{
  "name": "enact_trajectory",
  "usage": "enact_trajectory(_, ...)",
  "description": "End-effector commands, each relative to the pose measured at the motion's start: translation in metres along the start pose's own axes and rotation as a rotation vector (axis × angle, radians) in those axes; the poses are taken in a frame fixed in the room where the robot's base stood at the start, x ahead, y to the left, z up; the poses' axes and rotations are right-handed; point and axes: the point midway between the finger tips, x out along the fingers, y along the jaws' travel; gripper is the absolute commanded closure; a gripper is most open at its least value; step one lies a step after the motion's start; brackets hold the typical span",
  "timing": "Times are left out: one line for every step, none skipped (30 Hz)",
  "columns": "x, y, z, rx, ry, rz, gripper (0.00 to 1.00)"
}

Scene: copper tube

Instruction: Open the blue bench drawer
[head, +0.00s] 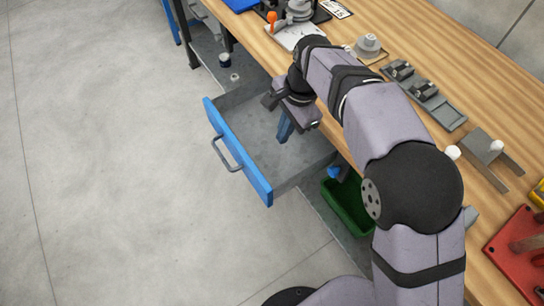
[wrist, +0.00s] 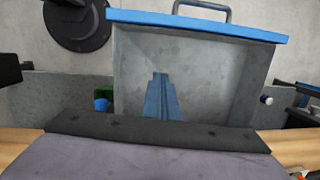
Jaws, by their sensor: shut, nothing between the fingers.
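The blue bench drawer (head: 238,152) is pulled out from under the wooden bench, with its grey inside showing and empty apart from my fingers over it. Its grey bar handle (head: 225,153) is on the blue front, facing the open floor. My gripper (head: 285,130) is over the drawer's inner half, fingers pointing down, apart from the handle. In the wrist view the drawer front (wrist: 200,24) runs across the top with the handle (wrist: 202,6) beyond it. My blue fingers (wrist: 160,98) are together with nothing between them.
The wooden bench top (head: 400,50) holds fixtures and grey parts along its length. A green bin (head: 346,206) sits below, right of the drawer. A small dark jar (head: 225,60) stands on the lower shelf. The floor in front of the drawer is clear.

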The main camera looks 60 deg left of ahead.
Motion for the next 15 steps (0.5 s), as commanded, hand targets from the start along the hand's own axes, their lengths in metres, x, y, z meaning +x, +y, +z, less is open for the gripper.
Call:
enact_trajectory(-0.009, 0.008, -0.005, -0.006, -0.028, 0.033, 1.00)
enact_trajectory(-0.011, 0.011, -0.007, -0.012, -0.043, 0.047, 1.00)
enact_trajectory(-0.012, 0.016, -0.009, -0.020, -0.061, 0.065, 1.00)
enact_trajectory(-0.013, 0.019, -0.010, -0.025, -0.071, 0.075, 1.00)
enact_trajectory(-0.014, 0.021, -0.010, -0.030, -0.080, 0.083, 1.00)
enact_trajectory(-0.015, 0.023, -0.011, -0.034, -0.089, 0.090, 1.00)
enact_trajectory(-0.015, 0.024, -0.011, -0.036, -0.094, 0.094, 1.00)
enact_trajectory(-0.015, 0.025, -0.011, -0.038, -0.098, 0.097, 1.00)
enact_trajectory(-0.015, 0.026, -0.011, -0.039, -0.101, 0.099, 1.00)
enact_trajectory(-0.015, 0.026, -0.011, -0.040, -0.102, 0.100, 1.00)
enact_trajectory(-0.014, 0.026, -0.011, -0.040, -0.102, 0.100, 1.00)
enact_trajectory(-0.013, 0.026, -0.011, -0.040, -0.102, 0.100, 1.00)
enact_trajectory(-0.013, 0.026, -0.011, -0.040, -0.101, 0.100, 1.00)
enact_trajectory(-0.011, 0.026, -0.011, -0.040, -0.101, 0.100, 1.00)
enact_trajectory(-0.009, 0.027, -0.010, -0.040, -0.101, 0.100, 1.00)
